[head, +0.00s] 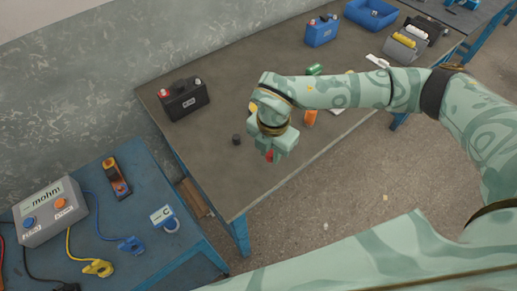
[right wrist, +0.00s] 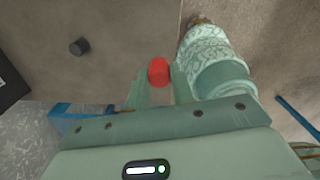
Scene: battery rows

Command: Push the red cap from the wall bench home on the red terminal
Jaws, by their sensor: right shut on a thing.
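My right gripper (head: 271,153) is shut on a red cap (head: 270,157), above the front part of the dark bench. In the right wrist view the red cap (right wrist: 159,72) sits between the fingertips. A black battery (head: 184,100) stands farther back on the bench, to the left of the gripper, with a red terminal (head: 197,82) on top and a paler post at its other end. A corner of the battery (right wrist: 8,82) shows at the left of the right wrist view. My left gripper is not in view.
A black cap (head: 236,139) stands on the bench between the gripper and the battery. A blue battery (head: 321,31) and a blue bin (head: 371,14) are at the back right. A blue bench (head: 140,262) at left holds a grey meter (head: 50,211) and leads.

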